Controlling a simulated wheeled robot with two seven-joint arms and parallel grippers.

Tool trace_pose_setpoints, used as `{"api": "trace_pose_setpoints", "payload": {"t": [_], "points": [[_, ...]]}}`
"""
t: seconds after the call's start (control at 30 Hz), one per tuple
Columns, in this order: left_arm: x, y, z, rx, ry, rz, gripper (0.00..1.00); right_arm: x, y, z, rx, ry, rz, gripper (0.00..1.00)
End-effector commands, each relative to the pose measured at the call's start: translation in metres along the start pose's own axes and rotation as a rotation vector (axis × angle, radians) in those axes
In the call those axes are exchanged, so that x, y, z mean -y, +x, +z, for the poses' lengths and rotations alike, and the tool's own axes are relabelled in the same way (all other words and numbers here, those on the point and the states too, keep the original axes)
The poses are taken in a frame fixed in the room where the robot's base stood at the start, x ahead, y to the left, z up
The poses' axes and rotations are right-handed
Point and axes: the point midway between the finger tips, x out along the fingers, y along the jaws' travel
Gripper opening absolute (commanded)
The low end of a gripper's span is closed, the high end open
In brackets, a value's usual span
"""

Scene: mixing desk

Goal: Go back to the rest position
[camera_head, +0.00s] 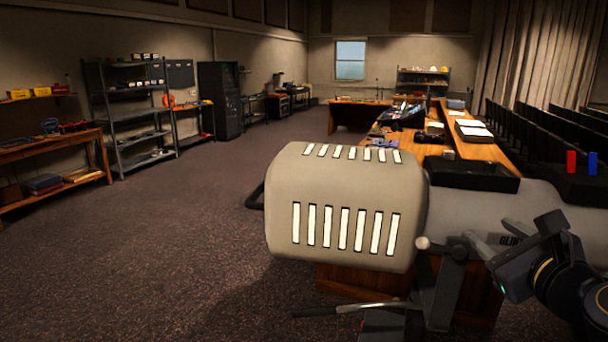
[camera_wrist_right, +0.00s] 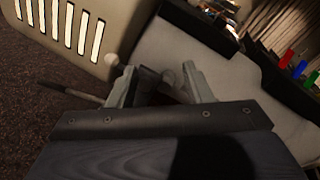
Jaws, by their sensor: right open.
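My right gripper (camera_head: 491,238) is at the lower right of the head view, close in front of the large pale lamp-like housing's grey rear body (camera_head: 558,215). In the right wrist view its two pale fingers (camera_wrist_right: 160,72) stand apart. A dark part with a rounded end shows between or behind the fingers; I cannot tell whether they touch it. A bracket with a pale round knob (camera_head: 423,243) stands just left of the gripper. My left gripper is not in view.
The slatted pale housing (camera_head: 345,205) fills the middle foreground, with a long handle (camera_head: 360,308) below. A black tray (camera_head: 472,175) sits on top. Red (camera_head: 571,162) and blue (camera_head: 592,164) cylinders stand at the right. A wooden desk (camera_head: 478,150) lies behind. Open carpet (camera_head: 170,250) is at the left.

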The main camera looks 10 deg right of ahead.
Motion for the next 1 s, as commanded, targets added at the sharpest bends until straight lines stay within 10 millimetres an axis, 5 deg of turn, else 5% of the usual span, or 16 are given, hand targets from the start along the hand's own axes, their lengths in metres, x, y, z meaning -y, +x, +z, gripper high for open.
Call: {"api": "trace_pose_setpoints", "payload": {"t": [0.27,0.4,0.53,0.7,1.0], "points": [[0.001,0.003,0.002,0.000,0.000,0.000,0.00,-0.103,-0.026,-0.036,0.038,-0.681,0.337,0.45],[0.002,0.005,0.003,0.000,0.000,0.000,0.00,-0.176,-0.064,-0.079,0.171,-1.219,0.613,0.45],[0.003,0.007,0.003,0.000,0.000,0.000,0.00,-0.225,-0.104,-0.125,0.370,-1.671,0.853,0.45],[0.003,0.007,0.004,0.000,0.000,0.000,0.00,-0.251,-0.138,-0.163,0.579,-1.990,1.032,0.45],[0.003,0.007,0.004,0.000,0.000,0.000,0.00,-0.255,-0.146,-0.171,0.636,-2.061,1.072,0.45]]}}
